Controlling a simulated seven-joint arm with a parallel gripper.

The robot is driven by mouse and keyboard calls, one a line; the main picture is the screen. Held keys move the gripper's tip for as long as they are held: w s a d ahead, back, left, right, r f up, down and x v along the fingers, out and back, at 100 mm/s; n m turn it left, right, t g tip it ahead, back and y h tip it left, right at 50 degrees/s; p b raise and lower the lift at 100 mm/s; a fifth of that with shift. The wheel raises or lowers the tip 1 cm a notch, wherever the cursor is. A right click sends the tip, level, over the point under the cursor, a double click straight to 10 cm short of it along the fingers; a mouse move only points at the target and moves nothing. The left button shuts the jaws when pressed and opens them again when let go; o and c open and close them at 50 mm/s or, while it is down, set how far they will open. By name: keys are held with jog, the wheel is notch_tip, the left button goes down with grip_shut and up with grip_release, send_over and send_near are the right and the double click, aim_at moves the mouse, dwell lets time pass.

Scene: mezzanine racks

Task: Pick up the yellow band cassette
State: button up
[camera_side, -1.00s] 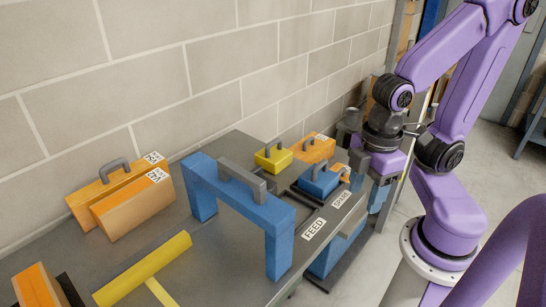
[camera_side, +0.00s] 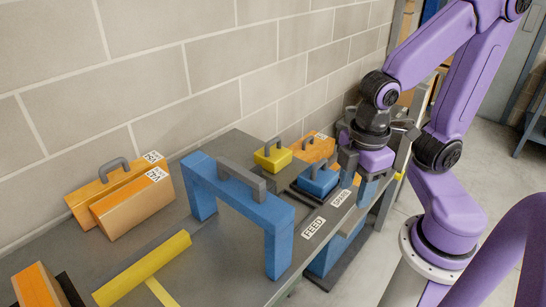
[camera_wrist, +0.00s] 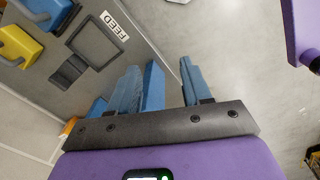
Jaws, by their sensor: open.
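The yellow band cassette (camera_side: 272,157) is a small yellow block with a dark grey handle on top. It stands upright on the bench near the wall in the side view. In the wrist view a yellow block (camera_wrist: 20,46) with a grey handle shows at the left edge, partly cut off. My gripper (camera_side: 362,180) is at the right end of the bench, to the right of the yellow cassette and apart from it.
A blue cassette (camera_side: 319,185) with a handle sits between the yellow one and my gripper. An orange cassette (camera_side: 313,149) stands behind it. A blue arch (camera_side: 240,202) spans the bench to the left. The block wall (camera_side: 230,70) runs close behind.

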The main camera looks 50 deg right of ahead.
jog(key=w+a+f+n+h, duration=0.1)
jog(key=w+n+h, duration=0.15)
jog(key=w, duration=1.05)
jog(key=n+g+h, duration=0.1)
jog(key=n+h, duration=0.3)
jog(key=h, duration=0.7)
send_near(272, 142)
jog(key=x, duration=0.5)
jog(key=shift+w+f, duration=0.1)
jog(key=shift+w, duration=0.15)
jog(key=shift+w+d+f, duration=0.1)
jog(key=shift+d+f, duration=0.2)
jog(key=shift+d, duration=0.25)
jog(key=shift+x, duration=2.45)
grip_shut()
